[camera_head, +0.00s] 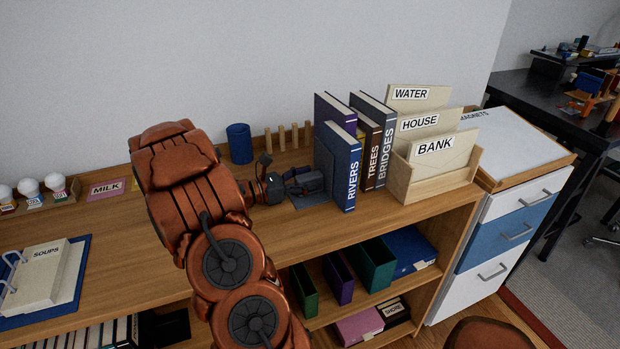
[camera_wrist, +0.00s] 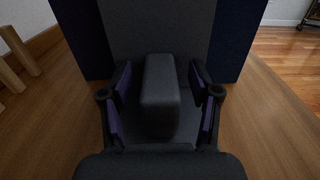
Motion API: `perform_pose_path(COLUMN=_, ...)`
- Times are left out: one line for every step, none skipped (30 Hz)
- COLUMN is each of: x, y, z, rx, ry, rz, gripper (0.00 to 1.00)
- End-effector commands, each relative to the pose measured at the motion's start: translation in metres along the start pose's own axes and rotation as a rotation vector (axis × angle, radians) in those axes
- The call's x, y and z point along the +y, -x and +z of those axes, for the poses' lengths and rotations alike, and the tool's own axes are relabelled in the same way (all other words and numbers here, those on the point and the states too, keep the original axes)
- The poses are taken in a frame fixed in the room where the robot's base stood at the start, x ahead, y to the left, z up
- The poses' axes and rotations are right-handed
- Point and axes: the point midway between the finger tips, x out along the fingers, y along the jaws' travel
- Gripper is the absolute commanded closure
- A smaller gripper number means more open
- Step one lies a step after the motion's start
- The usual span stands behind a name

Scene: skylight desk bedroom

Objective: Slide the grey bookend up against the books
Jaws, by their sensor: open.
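The grey bookend (camera_head: 312,203) stands on the wooden shelf top, left of the row of books. In the wrist view its upright plate (camera_wrist: 160,28) is ahead, with a rounded grey block (camera_wrist: 160,95) rising in front of it. My gripper (camera_head: 308,182) is open; in the wrist view its fingers (camera_wrist: 161,88) straddle the block, with a gap on each side. The books, including RIVERS (camera_head: 345,170), TREES (camera_head: 372,158) and BRIDGES (camera_head: 386,140), stand behind the plate. I cannot tell whether plate and books touch.
A wooden box (camera_head: 440,180) of labelled folders stands right of the books. A blue cup (camera_head: 239,144) and a wooden pegged rack (camera_head: 289,137) are behind my gripper. A binder (camera_head: 45,275) lies at the left. The shelf top in front is clear.

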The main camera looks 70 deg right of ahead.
Motion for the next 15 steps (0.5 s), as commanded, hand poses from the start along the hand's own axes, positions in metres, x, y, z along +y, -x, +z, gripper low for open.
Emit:
perform_pose_path(x=0.001, y=0.006, z=0.0, rx=-0.001, ry=-0.001, rz=0.004, gripper=0.38)
perform_pose_path(x=0.001, y=0.011, z=0.0, rx=-0.001, ry=-0.001, rz=0.004, gripper=0.38)
perform_pose_path(x=0.001, y=0.017, z=0.0, rx=-0.001, ry=-0.001, rz=0.004, gripper=0.38)
perform_pose_path(x=0.001, y=0.022, z=0.0, rx=-0.001, ry=-0.002, rz=0.005, gripper=0.38)
perform_pose_path(x=0.001, y=0.028, z=0.0, rx=-0.001, ry=-0.002, rz=0.005, gripper=0.38)
perform_pose_path(x=0.002, y=0.035, z=0.0, rx=-0.001, ry=-0.002, rz=0.005, gripper=0.38)
perform_pose_path(x=0.001, y=0.042, z=0.0, rx=-0.001, ry=-0.001, rz=0.005, gripper=0.38)
perform_pose_path(x=0.001, y=0.048, z=0.0, rx=-0.001, ry=-0.001, rz=0.005, gripper=0.38)
perform_pose_path(x=0.001, y=0.056, z=0.0, rx=0.0, ry=-0.002, rz=0.004, gripper=0.38)
perform_pose_path(x=0.002, y=0.062, z=0.0, rx=0.0, ry=-0.002, rz=0.005, gripper=0.38)
perform_pose_path(x=0.001, y=0.067, z=0.0, rx=0.001, ry=-0.002, rz=0.004, gripper=0.38)
perform_pose_path(x=0.001, y=0.074, z=-0.001, rx=0.001, ry=-0.001, rz=0.004, gripper=0.38)
perform_pose_path(x=0.001, y=0.08, z=-0.001, rx=0.001, ry=-0.001, rz=0.005, gripper=0.38)
perform_pose_path(x=0.001, y=0.084, z=-0.001, rx=0.002, ry=0.0, rz=0.004, gripper=0.38)
perform_pose_path(x=0.001, y=0.09, z=-0.001, rx=0.002, ry=0.001, rz=0.004, gripper=0.38)
